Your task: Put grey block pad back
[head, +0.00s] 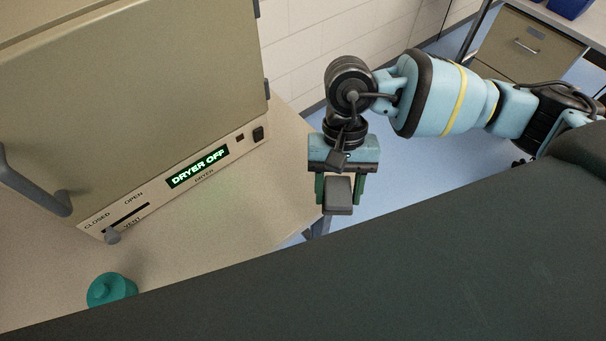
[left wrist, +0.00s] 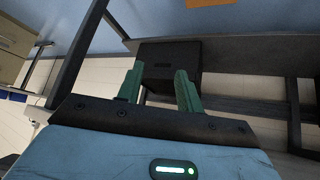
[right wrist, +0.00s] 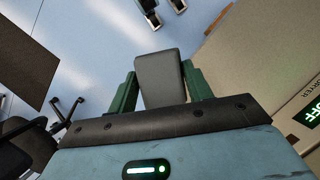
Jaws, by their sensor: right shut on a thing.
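The grey block pad (head: 338,193) is a dark grey block held between the fingers of my right gripper (head: 339,188). In the right wrist view the block (right wrist: 161,80) sits between the green fingers of the right gripper (right wrist: 160,88), which is shut on it. In the head view the gripper points down by the right edge of the beige table, over or just past that edge; I cannot tell its height. My left gripper (left wrist: 159,90) shows only in the left wrist view. Its green fingers stand apart with nothing between them.
A beige dryer cabinet (head: 130,90) with a "DRYER OFF" display stands on the table (head: 225,225) at the left. A teal container (head: 110,290) is near the table's front. A dark surface fills the lower right. Blue floor (head: 400,180) lies open beyond. A dark chair (right wrist: 30,145) shows in the right wrist view.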

